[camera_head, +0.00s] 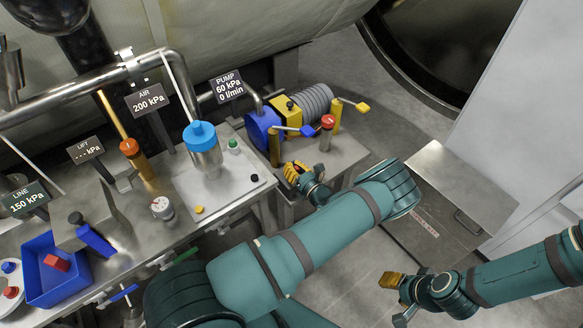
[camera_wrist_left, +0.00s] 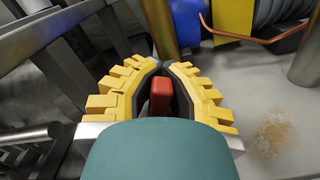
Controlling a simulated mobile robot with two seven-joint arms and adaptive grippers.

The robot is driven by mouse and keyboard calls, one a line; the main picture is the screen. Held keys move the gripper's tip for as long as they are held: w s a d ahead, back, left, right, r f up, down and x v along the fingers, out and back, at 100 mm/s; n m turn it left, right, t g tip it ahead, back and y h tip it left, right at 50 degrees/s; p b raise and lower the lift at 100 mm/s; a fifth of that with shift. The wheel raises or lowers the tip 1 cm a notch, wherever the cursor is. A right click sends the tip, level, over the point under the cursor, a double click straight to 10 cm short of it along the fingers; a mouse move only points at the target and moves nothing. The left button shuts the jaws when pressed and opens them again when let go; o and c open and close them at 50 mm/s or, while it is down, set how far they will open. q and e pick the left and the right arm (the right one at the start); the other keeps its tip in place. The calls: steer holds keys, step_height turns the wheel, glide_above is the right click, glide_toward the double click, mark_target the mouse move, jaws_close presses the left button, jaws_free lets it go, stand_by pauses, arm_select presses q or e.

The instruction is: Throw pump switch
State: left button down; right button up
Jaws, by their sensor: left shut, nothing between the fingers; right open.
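The pump (camera_head: 300,108), with blue and yellow housings and a grey ribbed part, stands by the sign "PUMP 60 kPa, 0 l/min" (camera_head: 227,87). My left gripper (camera_head: 292,172) is at the bench edge in front of the pump, fingers shut. In the left wrist view a small red block (camera_wrist_left: 161,95) shows between the curved yellow fingers; I cannot tell whether it is the pump switch or whether the fingers touch it. The pump's blue housing (camera_wrist_left: 187,22) is beyond. My right gripper (camera_head: 393,298) is open and empty, low over the floor.
A brass post with a blue-tipped lever (camera_head: 290,129), one with a yellow-tipped lever (camera_head: 350,103) and a red-topped cylinder (camera_head: 326,132) stand near the pump. A blue-capped canister (camera_head: 203,150) is left.

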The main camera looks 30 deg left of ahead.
arm_select(q)
steer(key=shift+s+d+f, duration=0.1)
steer(key=shift+d+f, duration=0.05)
steer(key=shift+f, duration=0.05)
steer(key=c, duration=0.9)
jaws_free()
steer(key=shift+d, duration=0.1)
steer(key=shift+c, duration=0.2)
steer(key=shift+r, duration=0.1)
steer(key=v, duration=1.1)
steer(key=shift+s+d, duration=0.2)
steer(key=shift+d, duration=0.15)
